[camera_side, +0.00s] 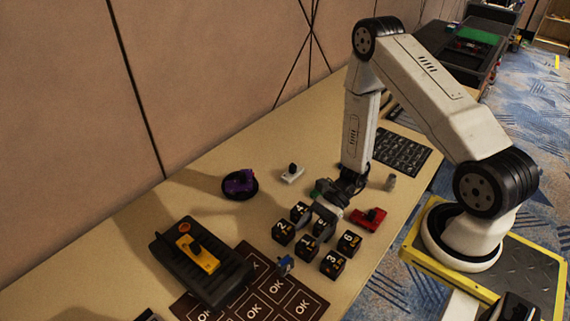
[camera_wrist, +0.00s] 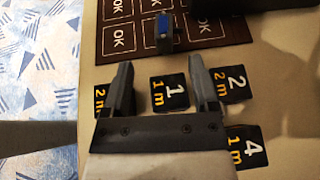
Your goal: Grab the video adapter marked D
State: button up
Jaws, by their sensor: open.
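I cannot read a letter D on any adapter. Small adapter-like pieces stand on the table in the side view: a yellow one (camera_side: 199,255), a purple one (camera_side: 241,182), a white one (camera_side: 291,174), a red one (camera_side: 368,218) and a blue one (camera_side: 285,264). The blue one also shows in the wrist view (camera_wrist: 164,30), ahead of my fingers. My gripper (camera_side: 323,207) hangs over the numbered black cubes. In the wrist view my gripper (camera_wrist: 165,85) is open, with the cube marked 1 (camera_wrist: 170,94) showing between its fingers. Whether they touch it is unclear.
Several numbered cubes (camera_side: 283,232) sit close together under my gripper. A brown mat with OK squares (camera_side: 308,305) lies in front, a black tray (camera_side: 165,252) holds the yellow piece, and a round black dish (camera_side: 229,192) the purple one. A keyboard (camera_side: 402,152) lies behind.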

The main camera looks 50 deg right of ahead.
aim_at(288, 258)
jog(key=shift+w+f+m+t, duration=0.2)
jog(key=shift+f+m+t, duration=0.2)
jog(key=shift+f+m, duration=0.1)
jog(key=shift+x, duration=1.2)
jog(key=shift+a, duration=0.2)
jog(key=shift+s+x, duration=0.2)
jog(key=shift+x, duration=2.25)
jog(key=shift+a+r, duration=0.1)
grip_shut()
